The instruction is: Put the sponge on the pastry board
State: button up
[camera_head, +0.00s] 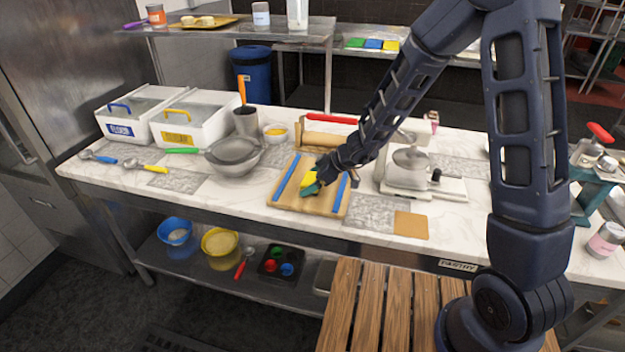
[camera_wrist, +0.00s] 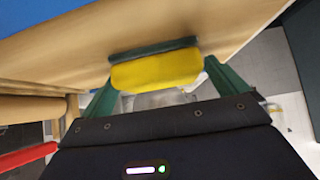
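The pastry board (camera_head: 325,193) is a light wooden board with blue strips along two sides, lying on the counter. My gripper (camera_head: 311,182) is over the middle of it, pointing down. The yellow sponge (camera_head: 308,175) is at the fingers and partly hidden by them in the head view. In the wrist view the sponge (camera_wrist: 156,71), yellow with a dark green layer, sits between the green fingers (camera_wrist: 160,78), with its ends close against both. The board (camera_wrist: 70,62) is right behind the green layer; I cannot tell whether they touch.
A metal bowl (camera_head: 234,153) and strainer stand to the left, a kitchen scale (camera_head: 410,170) to the right. A tan square (camera_head: 411,225) lies at the front right. Two white bins (camera_head: 195,120) stand at the back left.

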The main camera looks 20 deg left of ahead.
jog(key=shift+r, duration=0.15)
jog(key=v, duration=1.2)
dwell(0.3)
